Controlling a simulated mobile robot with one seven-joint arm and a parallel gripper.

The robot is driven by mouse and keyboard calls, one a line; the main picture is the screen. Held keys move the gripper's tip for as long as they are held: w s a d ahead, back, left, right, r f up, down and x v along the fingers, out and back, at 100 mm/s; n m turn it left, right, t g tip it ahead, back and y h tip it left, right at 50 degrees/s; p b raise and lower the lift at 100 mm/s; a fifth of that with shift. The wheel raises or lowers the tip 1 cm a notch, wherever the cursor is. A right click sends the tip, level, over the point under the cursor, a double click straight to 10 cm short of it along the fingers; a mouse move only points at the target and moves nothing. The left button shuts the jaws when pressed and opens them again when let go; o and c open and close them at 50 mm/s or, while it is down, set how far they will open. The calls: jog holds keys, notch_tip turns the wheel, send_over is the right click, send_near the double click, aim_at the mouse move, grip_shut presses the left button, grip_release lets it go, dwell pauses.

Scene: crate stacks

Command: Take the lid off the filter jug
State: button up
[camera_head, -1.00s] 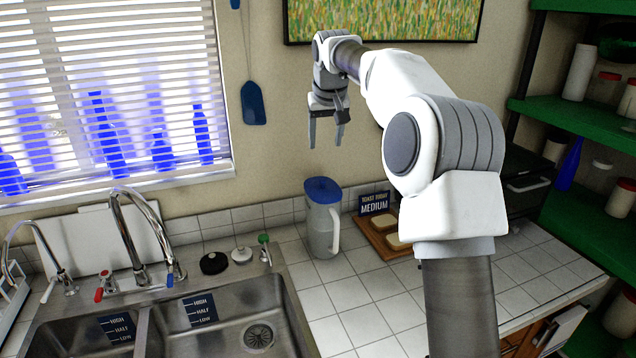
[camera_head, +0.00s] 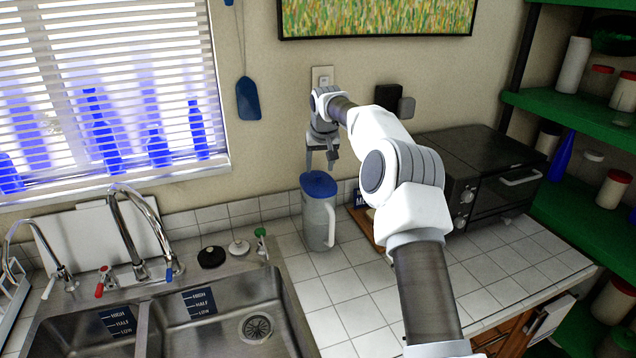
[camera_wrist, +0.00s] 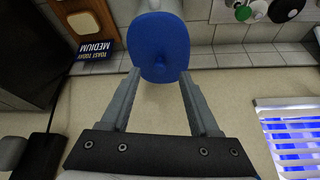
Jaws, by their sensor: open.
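The filter jug (camera_head: 317,225) is a pale grey jug with a white handle at its right side, upright on the tiled counter right of the sink. Its blue lid (camera_head: 318,184) sits on top. My gripper (camera_head: 320,168) is open and empty, pointing down just above and behind the lid in the head view. In the wrist view the blue lid (camera_wrist: 158,46) lies just beyond the fingertips of my gripper (camera_wrist: 160,78), about centred between them. I cannot tell the exact gap between fingertips and lid.
A toaster oven (camera_head: 480,180) stands to the right, with a wooden board (camera_head: 366,226) and a dark sign (camera_wrist: 92,50) beside the jug. The double sink (camera_head: 225,310) and its tall tap (camera_head: 130,230) are to the left. The counter tiles (camera_head: 345,285) in front are clear.

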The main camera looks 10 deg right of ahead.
aim_at(318, 175)
jog(key=shift+w+p+x, duration=0.2)
jog(key=shift+p+x, duration=0.35)
jog(key=shift+x, duration=0.5)
jog(key=shift+w+p+x, duration=0.2)
jog(key=shift+p+x, duration=0.35)
jog(key=shift+x, duration=0.5)
jog(key=shift+w+f, duration=0.25)
jog(key=shift+f, duration=0.2)
grip_shut()
